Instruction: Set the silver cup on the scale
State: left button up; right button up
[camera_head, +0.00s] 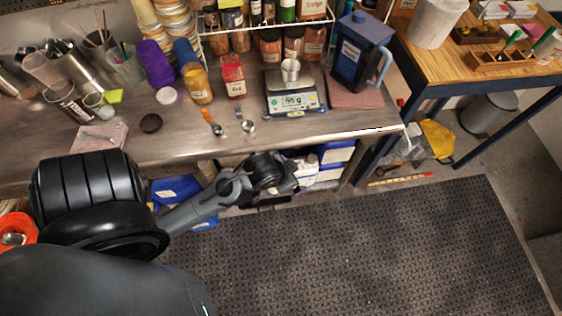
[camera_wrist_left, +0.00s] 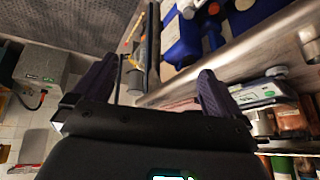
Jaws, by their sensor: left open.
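The small silver cup (camera_head: 290,69) stands upright on the pan of the digital scale (camera_head: 291,103), which sits near the front edge of the metal bench. The scale's green display is lit. My left gripper (camera_head: 277,175) is in front of the bench and below its edge, apart from the cup and scale. In the left wrist view its two dark fingers (camera_wrist_left: 158,70) are spread with nothing between them. The scale (camera_wrist_left: 262,93) also shows there, beyond the right-hand finger. My right gripper is not in view.
A blue pitcher (camera_head: 360,51) stands right of the scale. A wire rack (camera_head: 268,27) with jars is behind. Blue containers (camera_head: 333,155) sit under the bench. Floor matting (camera_head: 380,245) is clear.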

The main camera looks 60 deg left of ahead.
pick_arm(q)
jog(key=s+d+m+g+h, duration=0.1)
jog(key=s+d+m+g, duration=0.1)
jog(key=s+d, duration=0.5)
jog(key=shift+s, duration=0.2)
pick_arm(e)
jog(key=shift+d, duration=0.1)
pick_arm(q)
jog(key=shift+r, duration=0.15)
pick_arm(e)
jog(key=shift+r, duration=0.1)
